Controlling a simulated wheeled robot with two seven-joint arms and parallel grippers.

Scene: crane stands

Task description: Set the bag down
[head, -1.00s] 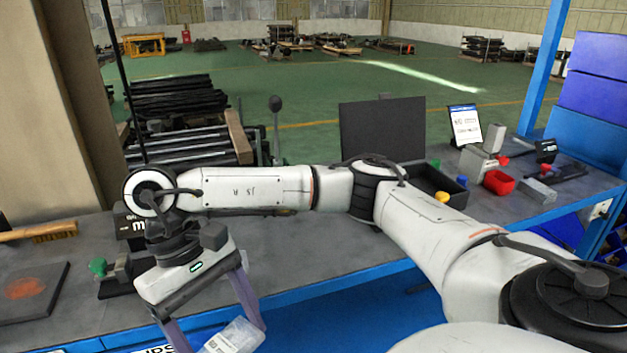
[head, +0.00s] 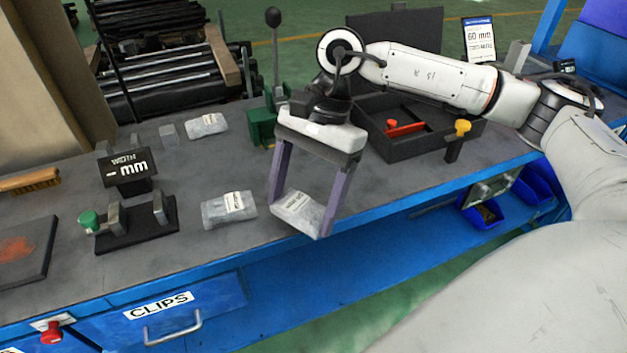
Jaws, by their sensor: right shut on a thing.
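My right gripper (head: 298,220) reaches in from the right and points down at the front edge of the grey bench (head: 185,250). Its two purple fingers are shut on a clear bag (head: 297,213) with a white label. The bag overlaps the bench's front edge in the picture; I cannot tell whether it touches the bench. A similar labelled bag (head: 229,209) lies flat on the bench just left of the gripper, apart from the held one. Another bag (head: 207,125) lies farther back. My left gripper is not in view.
A gauge with a green knob (head: 90,219) and a width display (head: 128,168) stand on the left. A green lever device (head: 262,126) stands behind the gripper. A black tray (head: 405,150) is to its right. A drawer marked CLIPS (head: 165,308) is below.

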